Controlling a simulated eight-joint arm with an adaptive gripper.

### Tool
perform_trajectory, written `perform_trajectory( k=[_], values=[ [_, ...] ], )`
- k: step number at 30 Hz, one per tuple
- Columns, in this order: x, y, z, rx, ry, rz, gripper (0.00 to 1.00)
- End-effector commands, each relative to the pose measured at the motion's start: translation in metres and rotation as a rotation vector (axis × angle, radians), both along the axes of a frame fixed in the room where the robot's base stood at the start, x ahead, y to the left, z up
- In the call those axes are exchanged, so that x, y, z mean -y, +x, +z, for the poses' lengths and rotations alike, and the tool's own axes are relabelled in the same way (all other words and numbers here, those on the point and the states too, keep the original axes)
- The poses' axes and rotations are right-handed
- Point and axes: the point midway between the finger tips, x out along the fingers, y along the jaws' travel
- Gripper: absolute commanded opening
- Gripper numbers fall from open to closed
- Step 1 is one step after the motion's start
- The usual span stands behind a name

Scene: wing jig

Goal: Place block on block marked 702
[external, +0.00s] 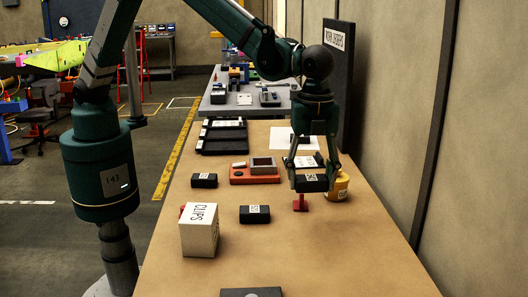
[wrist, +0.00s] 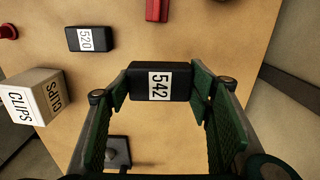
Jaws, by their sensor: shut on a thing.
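My gripper (external: 311,180) is shut on a black block (wrist: 150,82) with a white label reading 542, held between the two finger pads in the wrist view. In the external view the held block appears above the table, close to a yellow can. A black block marked 520 (wrist: 90,38) lies on the table in the wrist view. In the external view, one black labelled block (external: 255,214) lies near the white box and another (external: 204,180) farther back. Their labels are too small to read there; I cannot read 702 on any block.
A white CLIPS box (external: 199,231) stands at the left. A red piece (external: 300,203) shows just below my gripper and a yellow can (external: 337,186) beside it. A red tray (external: 255,174) and black trays (external: 222,136) lie behind. The front right table is clear.

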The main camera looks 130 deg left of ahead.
Motion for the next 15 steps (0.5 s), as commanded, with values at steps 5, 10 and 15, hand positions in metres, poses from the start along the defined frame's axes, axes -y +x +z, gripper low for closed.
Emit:
perform_trajectory(
  k=[5, 10, 15],
  values=[
    [-0.001, -0.036, 0.009, 0.000, 0.000, 0.002, 0.29],
    [-0.001, -0.070, 0.016, 0.000, 0.000, 0.002, 0.29],
    [0.000, -0.105, 0.021, 0.000, 0.000, 0.002, 0.29]
  ],
)
